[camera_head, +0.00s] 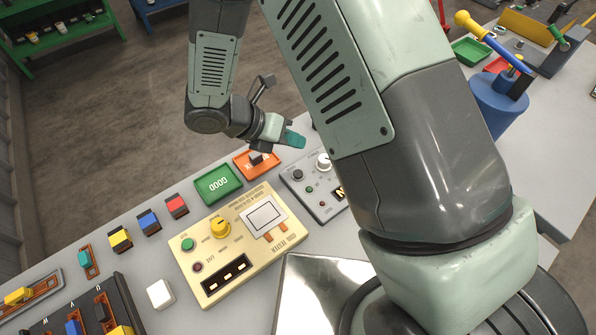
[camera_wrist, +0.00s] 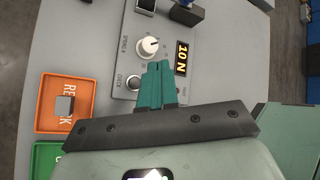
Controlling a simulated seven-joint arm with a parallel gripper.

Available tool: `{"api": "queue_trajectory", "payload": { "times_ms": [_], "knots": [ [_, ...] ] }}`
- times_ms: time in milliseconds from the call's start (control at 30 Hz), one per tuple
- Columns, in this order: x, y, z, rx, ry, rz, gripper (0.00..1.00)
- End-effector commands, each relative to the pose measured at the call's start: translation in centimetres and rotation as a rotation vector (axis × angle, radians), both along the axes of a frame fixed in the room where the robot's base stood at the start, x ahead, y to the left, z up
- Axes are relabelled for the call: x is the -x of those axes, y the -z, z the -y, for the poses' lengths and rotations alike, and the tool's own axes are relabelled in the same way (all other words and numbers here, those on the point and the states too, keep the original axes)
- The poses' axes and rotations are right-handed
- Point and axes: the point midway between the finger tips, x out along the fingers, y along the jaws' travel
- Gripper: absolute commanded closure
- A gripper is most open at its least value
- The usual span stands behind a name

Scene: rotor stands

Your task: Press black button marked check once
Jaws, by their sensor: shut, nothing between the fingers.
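The black button marked CHECK (camera_wrist: 133,82) is on a grey control panel (camera_wrist: 118,91), left of my fingertips in the wrist view. In the head view a black round button (camera_head: 297,174) shows at the panel's left corner. My gripper (camera_wrist: 158,66) has its teal fingers together with nothing between them. The fingertips lie over the panel in the wrist view, between the button and the 10 N display (camera_wrist: 181,57). In the head view my gripper (camera_head: 297,140) appears above the panel's far edge, apart from the button. The fingers hide part of the panel.
A white knob (camera_wrist: 150,46) is close beyond the fingertips. An orange tray (camera_wrist: 48,90) holding a grey block and a green GOOD tray (camera_head: 218,182) are to the panel's left. A cream tester (camera_head: 205,265) with a yellow knob stands nearer. Coloured blocks line the table's far edge.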

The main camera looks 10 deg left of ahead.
Motion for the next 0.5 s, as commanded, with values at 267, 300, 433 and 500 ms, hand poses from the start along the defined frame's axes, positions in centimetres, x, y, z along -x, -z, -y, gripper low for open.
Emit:
{"api": "queue_trajectory", "payload": {
  "times_ms": [267, 300, 433, 500],
  "knots": [
    [0.1, 3.2, 0.1, 0.003, -0.001, -0.004, 1.00],
    [0.0, 3.8, 0.0, 0.002, -0.001, -0.003, 1.00],
    [0.1, 5.6, 0.0, 0.002, 0.001, -0.003, 1.00],
    [0.0, 6.5, 0.0, 0.002, 0.000, -0.002, 1.00]
  ]
}}
